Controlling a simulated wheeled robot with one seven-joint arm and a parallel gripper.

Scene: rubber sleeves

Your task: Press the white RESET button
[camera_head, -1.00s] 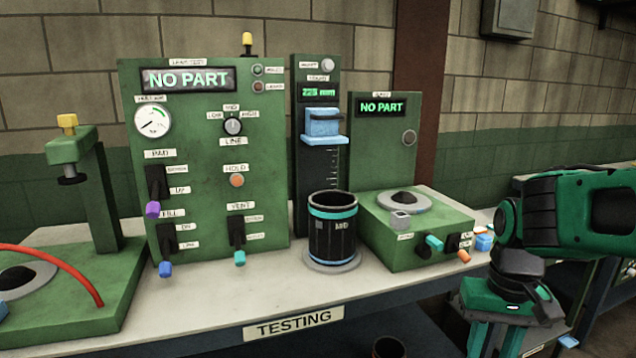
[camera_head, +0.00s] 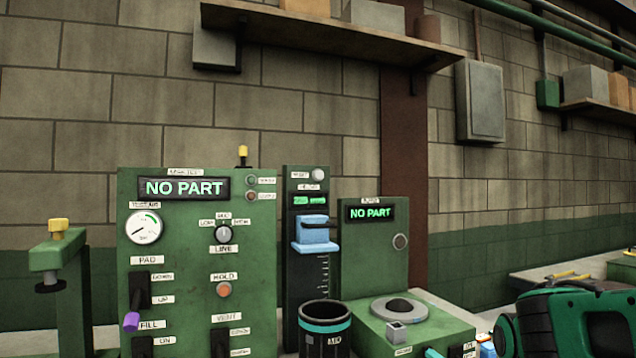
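A round white button (camera_head: 318,174) sits at the top of the narrow dark green height gauge (camera_head: 291,212). A small label (camera_head: 299,175) is beside it on the left and looks like RESET, though it is very small. The button's face is unobstructed and nothing touches it. Below it is a small green display (camera_head: 310,200), too blurred to read, and a blue slider (camera_head: 315,232). Part of my green and black arm shows at the lower right, well apart from the button. My gripper is outside this view.
Left of the gauge stands a wide green panel (camera_head: 190,265) reading NO PART, with a knob, an orange HOLD button and levers. A black cup (camera_head: 325,333) stands in front of the gauge. A shelf (camera_head: 340,40) hangs above.

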